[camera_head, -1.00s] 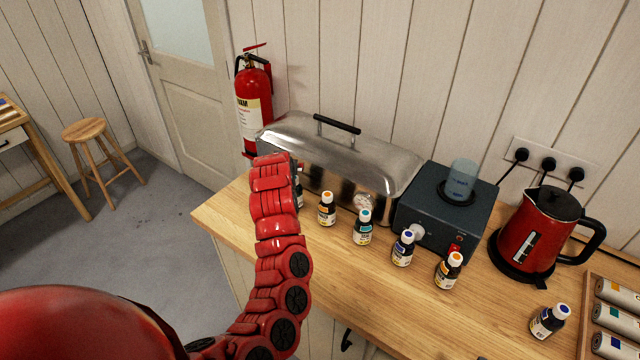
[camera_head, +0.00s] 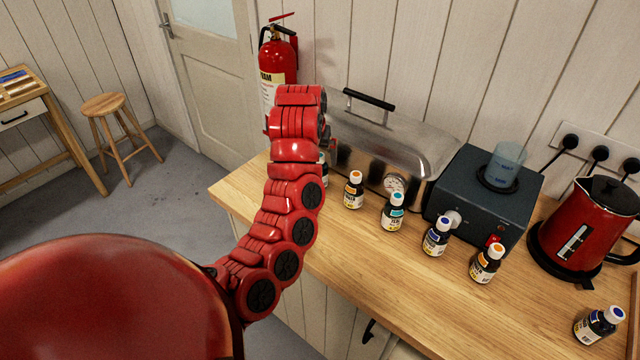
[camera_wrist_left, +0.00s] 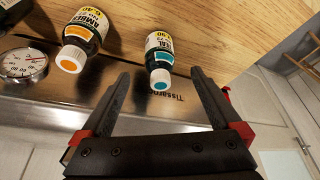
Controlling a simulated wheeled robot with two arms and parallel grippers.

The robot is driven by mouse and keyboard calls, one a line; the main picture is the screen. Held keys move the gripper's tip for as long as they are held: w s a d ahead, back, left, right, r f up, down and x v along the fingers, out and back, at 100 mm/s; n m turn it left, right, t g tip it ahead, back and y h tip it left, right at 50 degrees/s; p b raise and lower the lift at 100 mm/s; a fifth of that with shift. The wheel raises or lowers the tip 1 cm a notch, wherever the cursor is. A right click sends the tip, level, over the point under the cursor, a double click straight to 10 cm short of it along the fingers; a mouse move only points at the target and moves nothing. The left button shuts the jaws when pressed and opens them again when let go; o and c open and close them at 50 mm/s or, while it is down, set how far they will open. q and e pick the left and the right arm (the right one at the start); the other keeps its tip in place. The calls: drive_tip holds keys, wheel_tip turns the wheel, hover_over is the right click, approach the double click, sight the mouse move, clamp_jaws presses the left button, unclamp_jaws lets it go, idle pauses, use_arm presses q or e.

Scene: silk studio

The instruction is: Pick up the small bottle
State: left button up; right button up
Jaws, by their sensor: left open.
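Several small dark bottles with white labels stand in a row on the wooden counter (camera_head: 430,300). In the left wrist view, a teal-capped bottle (camera_wrist_left: 159,52) lies ahead of my left gripper (camera_wrist_left: 160,74), lined up between its open fingertips. The jaws hold nothing. An orange-capped bottle (camera_wrist_left: 82,38) is just outside the left finger. In the head view, the links of my left arm hide the gripper and most of one bottle (camera_head: 323,168) at the row's left end. An orange-capped bottle (camera_head: 353,192) stands right of it. My right gripper is not in view.
A metal steamer box (camera_head: 385,145) with a gauge stands close behind the bottles. A dark unit (camera_head: 485,190), a red kettle (camera_head: 590,235) and another bottle (camera_head: 598,326) are farther right. A fire extinguisher (camera_head: 277,65) hangs behind. The front of the counter is clear.

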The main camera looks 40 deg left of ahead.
use_arm(q)
drive_tip(key=p+x, duration=0.2)
drive_tip(key=x, duration=0.2)
drive_tip(key=shift+f, duration=0.1)
drive_tip(key=shift+w+a+f, duration=0.1)
drive_tip(key=shift+w+f, duration=0.1)
drive_tip(key=shift+f, duration=0.35)
drive_tip(key=p+x, duration=0.3)
drive_tip(key=shift+s+f, duration=0.15)
drive_tip(key=shift+f, duration=0.15)
drive_tip(key=shift+x, duration=0.9)
clamp_jaws()
